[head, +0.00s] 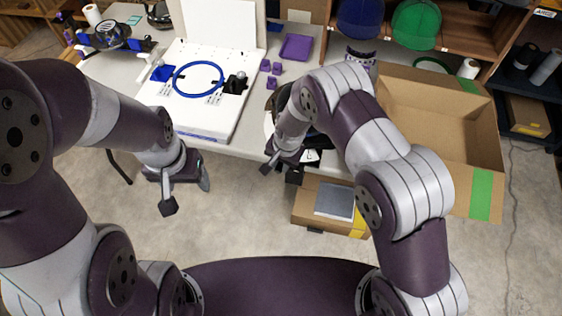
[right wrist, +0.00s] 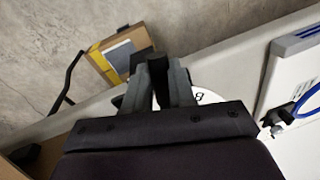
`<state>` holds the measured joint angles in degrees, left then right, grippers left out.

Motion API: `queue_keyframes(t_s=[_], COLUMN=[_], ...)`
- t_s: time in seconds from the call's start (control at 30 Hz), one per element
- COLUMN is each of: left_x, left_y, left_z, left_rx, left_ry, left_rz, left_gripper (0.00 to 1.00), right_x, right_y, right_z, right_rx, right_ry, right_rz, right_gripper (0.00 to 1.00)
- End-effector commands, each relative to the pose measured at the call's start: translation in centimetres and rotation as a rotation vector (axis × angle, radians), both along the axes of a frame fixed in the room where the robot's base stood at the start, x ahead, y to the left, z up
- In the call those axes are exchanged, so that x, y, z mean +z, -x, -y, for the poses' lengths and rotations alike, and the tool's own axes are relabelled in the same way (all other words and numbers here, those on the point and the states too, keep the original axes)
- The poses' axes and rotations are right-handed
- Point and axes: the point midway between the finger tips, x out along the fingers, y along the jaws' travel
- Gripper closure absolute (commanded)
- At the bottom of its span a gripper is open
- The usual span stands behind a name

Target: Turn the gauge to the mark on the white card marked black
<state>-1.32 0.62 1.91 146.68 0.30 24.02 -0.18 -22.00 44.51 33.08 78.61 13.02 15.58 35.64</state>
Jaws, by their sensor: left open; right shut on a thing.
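A white dial or card (head: 312,157) with black marks shows in part at the table's front edge, mostly hidden behind my right arm. In the right wrist view a white, rounded piece of it (right wrist: 207,97) with a dark letter shows beside the fingers. My right gripper (head: 281,170) is at this edge, its fingers (right wrist: 160,85) shut on a dark thing, apparently the gauge, which they mostly hide. The pointer and the card's marks cannot be read. My left gripper (head: 186,193) is open and empty, over the floor in front of the table.
A white board with a blue ring (head: 222,77) lies on the table left of my right arm. Purple blocks (head: 272,82) and a purple tray (head: 297,47) lie behind. An open cardboard box (head: 480,190) stands right; a closed box (head: 305,205) sits on the floor below.

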Motion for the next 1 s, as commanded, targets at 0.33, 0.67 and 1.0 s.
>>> queue_keyframes(t_s=[0.33,0.67,1.0], left_x=[0.0,0.0,-0.3], left_y=[0.0,0.0,0.0], left_z=[0.0,0.0,0.0], left_rx=[0.0,0.0,0.0], left_ry=[0.0,0.0,0.0], left_rz=[0.0,0.0,0.0], left_gripper=[0.32,0.32,0.32], right_x=[0.1,1.2,9.6], right_y=[-0.1,0.0,1.0], right_z=[0.0,0.1,1.1], right_rx=[0.0,0.0,0.001], right_ry=[-0.001,-0.001,-0.002], right_rz=[0.003,0.004,0.005], right_gripper=[0.5,0.5,0.5])
